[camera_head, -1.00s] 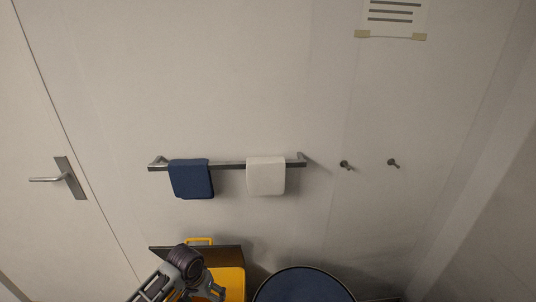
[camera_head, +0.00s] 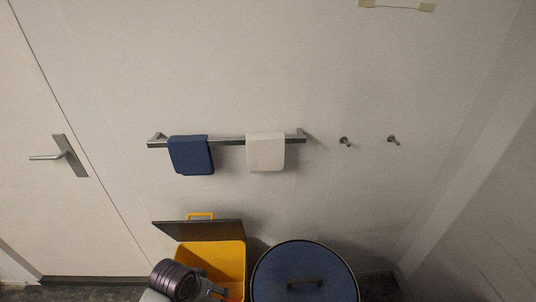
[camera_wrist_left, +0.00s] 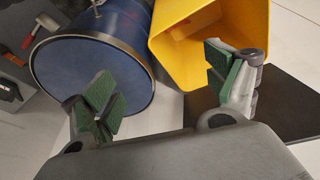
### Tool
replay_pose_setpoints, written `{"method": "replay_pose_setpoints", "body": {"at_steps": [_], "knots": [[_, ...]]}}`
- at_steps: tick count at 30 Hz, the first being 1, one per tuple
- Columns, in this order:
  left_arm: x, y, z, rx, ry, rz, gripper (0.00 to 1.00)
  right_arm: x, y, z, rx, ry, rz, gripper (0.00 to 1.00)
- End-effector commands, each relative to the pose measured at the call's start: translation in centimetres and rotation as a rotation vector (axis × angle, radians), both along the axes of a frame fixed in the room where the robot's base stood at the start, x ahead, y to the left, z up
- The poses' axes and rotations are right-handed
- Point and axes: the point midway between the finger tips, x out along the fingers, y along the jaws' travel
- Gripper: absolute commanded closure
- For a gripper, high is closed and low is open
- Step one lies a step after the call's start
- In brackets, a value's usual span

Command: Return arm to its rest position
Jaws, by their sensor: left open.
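My left arm comes in at the bottom of the head view, beside a yellow bin (camera_head: 228,262), and partly covers the bin's front. In the left wrist view my left gripper (camera_wrist_left: 168,88) is open, with its green-padded fingers wide apart and nothing between them. Beyond the fingers, that view shows the yellow bin (camera_wrist_left: 185,45) and a blue drum (camera_wrist_left: 105,50). My right gripper is not in view.
The bin's dark lid (camera_head: 200,230) is raised. The blue round drum (camera_head: 303,275) stands to its right. A wall rail holds a blue cloth (camera_head: 190,155) and a white cloth (camera_head: 265,152). Two hooks (camera_head: 346,141) and a door handle (camera_head: 62,156) are on the wall side.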

Motion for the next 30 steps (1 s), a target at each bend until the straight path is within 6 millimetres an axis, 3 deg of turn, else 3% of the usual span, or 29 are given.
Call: {"method": "replay_pose_setpoints", "body": {"at_steps": [9,25,30], "knots": [[-2.7,2.1,1.6,0.037,-0.035,0.028,0.13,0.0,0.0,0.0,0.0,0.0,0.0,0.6],[-4.9,4.4,3.0,0.088,-0.054,0.057,0.13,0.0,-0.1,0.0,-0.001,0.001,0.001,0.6],[-4.4,4.3,1.4,0.088,-0.048,0.054,0.13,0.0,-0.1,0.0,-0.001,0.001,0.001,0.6]]}}
